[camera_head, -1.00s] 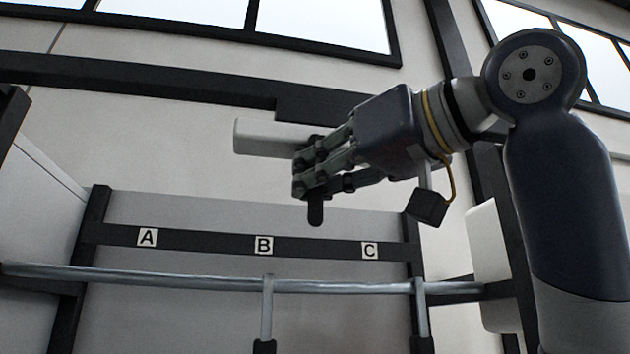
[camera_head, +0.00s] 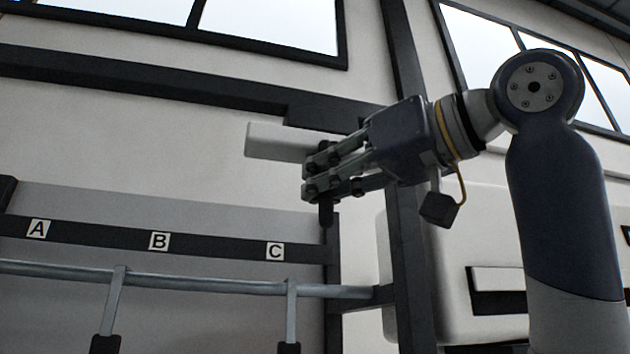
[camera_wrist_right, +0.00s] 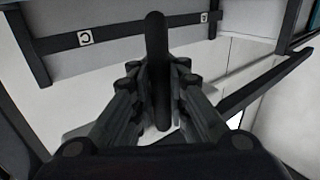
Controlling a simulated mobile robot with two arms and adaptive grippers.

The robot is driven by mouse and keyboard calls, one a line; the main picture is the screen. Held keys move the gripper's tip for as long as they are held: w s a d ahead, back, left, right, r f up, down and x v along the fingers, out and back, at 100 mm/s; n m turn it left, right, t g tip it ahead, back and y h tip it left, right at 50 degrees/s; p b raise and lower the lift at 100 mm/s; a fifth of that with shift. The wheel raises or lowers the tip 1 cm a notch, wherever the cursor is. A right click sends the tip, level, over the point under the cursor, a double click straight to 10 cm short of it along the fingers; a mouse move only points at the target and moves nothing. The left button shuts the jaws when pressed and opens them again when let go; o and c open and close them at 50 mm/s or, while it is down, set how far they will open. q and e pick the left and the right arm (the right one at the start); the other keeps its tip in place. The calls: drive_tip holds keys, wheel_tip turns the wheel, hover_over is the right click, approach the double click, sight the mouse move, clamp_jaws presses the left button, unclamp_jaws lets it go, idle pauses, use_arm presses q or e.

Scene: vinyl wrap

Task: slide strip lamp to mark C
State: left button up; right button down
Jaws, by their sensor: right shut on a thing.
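The strip lamp (camera_head: 272,141) is a pale bar in the head view, sticking out to the left of my right gripper. My right gripper (camera_head: 325,180) is shut on a dark upright handle (camera_head: 326,215), whose lower end shows below the fingers. In the right wrist view the handle (camera_wrist_right: 157,50) stands between the two fingers. How handle and lamp join is hidden by the fingers. Mark C (camera_head: 275,251) is a white label on a dark rail, lower and left of the gripper in the head view. My left gripper is not in view.
Mark B (camera_head: 159,241) and mark A (camera_head: 38,229) are on the same dark rail (camera_head: 215,247), further left. A grey pipe (camera_head: 200,281) runs below it on posts. A dark upright post (camera_head: 405,200) stands behind the gripper. A dark beam (camera_head: 180,87) crosses the wall above.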

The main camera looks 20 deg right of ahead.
drive_tip(key=shift+f, duration=0.1)
drive_tip(key=c, duration=1.9)
unclamp_jaws()
drive_tip(key=shift+d, duration=0.1)
drive_tip(key=o, duration=0.3)
drive_tip(key=shift+s+d, duration=0.4)
drive_tip(key=shift+d, duration=0.05)
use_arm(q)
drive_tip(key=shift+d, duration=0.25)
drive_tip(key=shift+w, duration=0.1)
use_arm(e)
drive_tip(key=v, duration=1.2)
